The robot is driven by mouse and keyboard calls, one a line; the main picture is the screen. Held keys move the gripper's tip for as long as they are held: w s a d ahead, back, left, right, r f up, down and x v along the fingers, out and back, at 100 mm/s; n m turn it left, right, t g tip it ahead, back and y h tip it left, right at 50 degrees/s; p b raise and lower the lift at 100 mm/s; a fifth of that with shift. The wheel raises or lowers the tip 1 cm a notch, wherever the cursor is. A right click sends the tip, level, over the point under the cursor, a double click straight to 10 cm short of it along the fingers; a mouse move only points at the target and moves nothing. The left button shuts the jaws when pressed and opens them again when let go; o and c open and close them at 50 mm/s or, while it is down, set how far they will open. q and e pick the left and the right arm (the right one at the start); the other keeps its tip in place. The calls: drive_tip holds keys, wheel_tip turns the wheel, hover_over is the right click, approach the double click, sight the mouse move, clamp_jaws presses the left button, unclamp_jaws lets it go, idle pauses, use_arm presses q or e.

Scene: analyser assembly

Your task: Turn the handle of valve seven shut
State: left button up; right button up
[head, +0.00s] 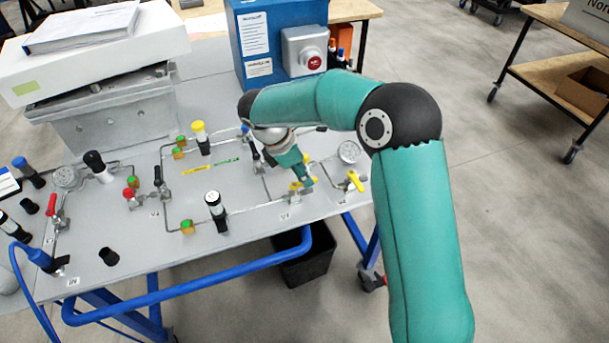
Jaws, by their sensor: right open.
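A grey panel (140,240) carries thin pipes, gauges and several valves with small printed labels, too small to read surely. My right gripper (306,181) reaches down over the panel's right part. Its fingers are open at a yellow-handled valve (295,187), which they partly cover. I cannot tell whether they touch the handle or which way it points. A second yellow handle (355,181) stands just to the right, tilted and clear of the gripper. My left gripper is not in view.
A round gauge (349,152) stands behind the second yellow handle. A black-handled valve (159,178) and a red-handled valve (51,206) are farther left. A blue box (262,50) with a red button stands behind. A black bin (305,262) is under the front edge.

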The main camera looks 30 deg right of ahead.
drive_tip(key=shift+x, duration=1)
clamp_jaws()
